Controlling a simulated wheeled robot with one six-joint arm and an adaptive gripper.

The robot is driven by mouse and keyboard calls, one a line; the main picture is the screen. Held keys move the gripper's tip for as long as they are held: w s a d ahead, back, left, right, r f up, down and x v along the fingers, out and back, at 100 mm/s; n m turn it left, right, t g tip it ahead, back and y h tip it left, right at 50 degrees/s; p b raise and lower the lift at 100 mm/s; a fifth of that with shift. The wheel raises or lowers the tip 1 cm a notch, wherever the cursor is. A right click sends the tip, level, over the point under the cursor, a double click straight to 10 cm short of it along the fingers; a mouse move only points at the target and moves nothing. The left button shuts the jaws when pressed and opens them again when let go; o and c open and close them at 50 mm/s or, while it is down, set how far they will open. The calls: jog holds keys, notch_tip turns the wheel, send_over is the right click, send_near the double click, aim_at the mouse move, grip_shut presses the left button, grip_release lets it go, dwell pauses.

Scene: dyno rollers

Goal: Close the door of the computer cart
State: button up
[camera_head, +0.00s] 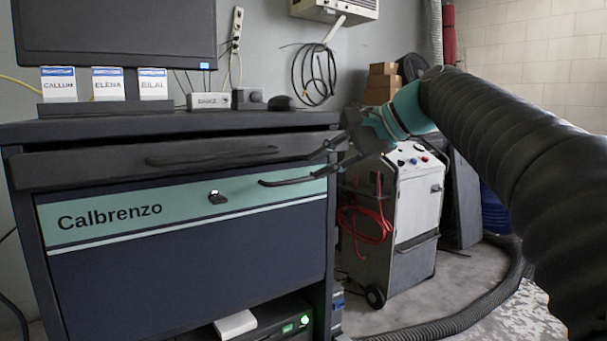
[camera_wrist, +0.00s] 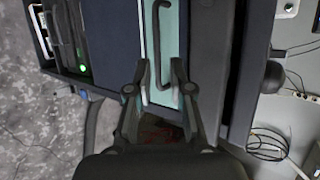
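The dark computer cart (camera_head: 22,205) stands on the left in the head view. Its dark blue door (camera_head: 190,270) has a teal band reading "Calbrenzo", a small latch (camera_head: 217,197) and a dark bar handle (camera_head: 285,182). A computer with a green light (camera_head: 292,327) shows below the door's lower edge; how far the door stands open is hard to tell. My gripper (camera_head: 322,158) is at the cart's right front, by the handle's right end. In the wrist view my gripper (camera_wrist: 162,70) is open, its fingers on either side of the handle (camera_wrist: 158,42); no grip shows.
A grey drawer front (camera_head: 90,166) with its own handle lies just above the door. A monitor and name cards (camera_head: 108,84) stand on the cart top. A white wheeled machine (camera_head: 415,195) with a red hose stands right behind my gripper. A hose (camera_head: 450,325) lies on the floor.

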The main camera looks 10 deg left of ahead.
jog(key=shift+v, duration=2.1)
jog(key=s+d+f+n+h, duration=0.1)
jog(key=d+f+n+h, duration=0.2)
jog(key=f, duration=0.6)
jog(key=d+f+h, duration=0.3)
jog(key=d+f, duration=0.2)
jog(key=f, duration=0.5)
jog(key=s+d+f+n+h, duration=0.2)
jog(key=s+d+f, duration=0.2)
jog(key=s+f, duration=0.4)
jog(key=s+d+f+n+t+h, duration=0.1)
jog(key=s+d+f, duration=0.4)
jog(key=s, duration=1)
notch_tip(320, 180, down, 4)
jog(key=shift+s+r+n+h, duration=0.15)
jog(key=shift+s+n+h, duration=0.3)
jog(key=shift+h, duration=0.45)
jog(key=shift+w+d, duration=0.1)
jog(key=shift+d, duration=0.15)
